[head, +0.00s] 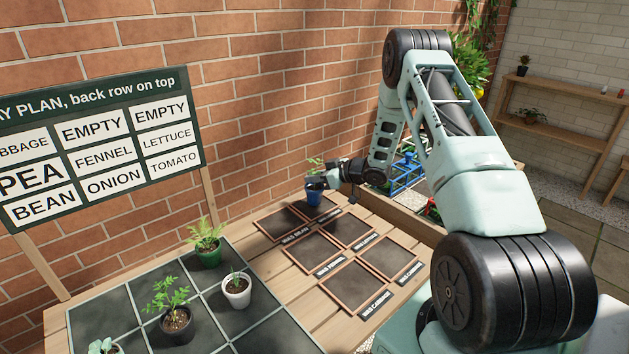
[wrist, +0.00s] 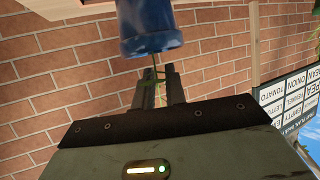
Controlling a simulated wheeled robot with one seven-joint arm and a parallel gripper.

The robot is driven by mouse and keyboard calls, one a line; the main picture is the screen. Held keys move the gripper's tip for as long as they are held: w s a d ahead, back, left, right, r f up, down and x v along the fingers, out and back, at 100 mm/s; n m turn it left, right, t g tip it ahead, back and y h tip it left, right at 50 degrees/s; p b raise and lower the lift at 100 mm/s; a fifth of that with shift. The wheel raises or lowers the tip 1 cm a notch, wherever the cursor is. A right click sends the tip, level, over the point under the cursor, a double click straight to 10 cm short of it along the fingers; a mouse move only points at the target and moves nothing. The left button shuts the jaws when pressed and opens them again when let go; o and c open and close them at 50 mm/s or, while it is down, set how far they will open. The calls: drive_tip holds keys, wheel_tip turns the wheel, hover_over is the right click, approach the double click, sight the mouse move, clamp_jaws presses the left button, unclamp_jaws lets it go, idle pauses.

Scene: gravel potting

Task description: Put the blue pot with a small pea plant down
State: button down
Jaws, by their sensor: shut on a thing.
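The blue pot (head: 314,194) with a small pea plant (head: 316,166) is at my gripper (head: 327,181), near the back end of the wooden table. My gripper is shut on it. The pot looks upright, by the rearmost dark squares; I cannot tell whether its base touches them. In the wrist view, which looks upside down, the blue pot (wrist: 148,28) lies beyond my gripper's fingers (wrist: 158,80), with a thin green stem between them. The exact grip point is unclear.
Copper-edged dark squares (head: 313,256) with "WAS" labels cover the table's right part. A grey gridded tray (head: 225,310) at left holds green, white and black pots. A plan board (head: 95,150) stands behind it. A brick wall backs the table; a blue crate (head: 405,172) sits beyond.

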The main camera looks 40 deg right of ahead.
drive_tip(key=shift+f, duration=0.65)
drive_tip(key=shift+f, duration=0.2)
drive_tip(key=c, duration=1.4)
unclamp_jaws()
drive_tip(key=shift+c, duration=0.2)
drive_tip(key=shift+r, duration=0.15)
